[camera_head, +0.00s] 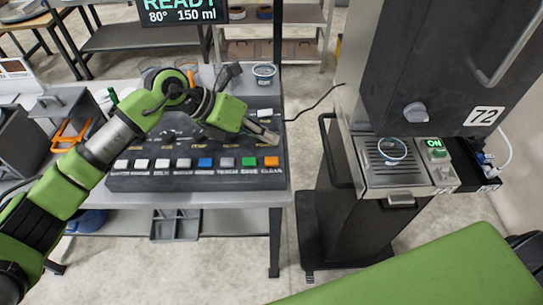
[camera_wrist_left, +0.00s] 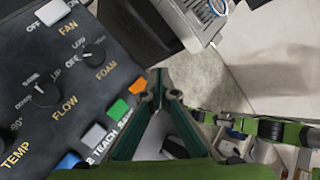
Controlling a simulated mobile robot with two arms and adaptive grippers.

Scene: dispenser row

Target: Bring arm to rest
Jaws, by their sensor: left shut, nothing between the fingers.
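My left arm comes in from the left in the head view. Its green gripper (camera_head: 274,138) hangs over the right part of the black control panel (camera_head: 120,184), above the green and orange buttons. In the left wrist view the fingers (camera_wrist_left: 160,82) come together at their tips, shut and with nothing between them. I cannot tell whether the fingertips touch the panel. My right gripper is not in view.
A dark dispenser (camera_head: 415,75) numbered 72 stands right of the table, with a cup (camera_head: 392,149) on its drip tray and a green ON switch (camera_head: 436,148). A screen (camera_head: 180,10) reads READY. Another cup (camera_head: 264,72) stands behind the panel. Floor shows between table and dispenser.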

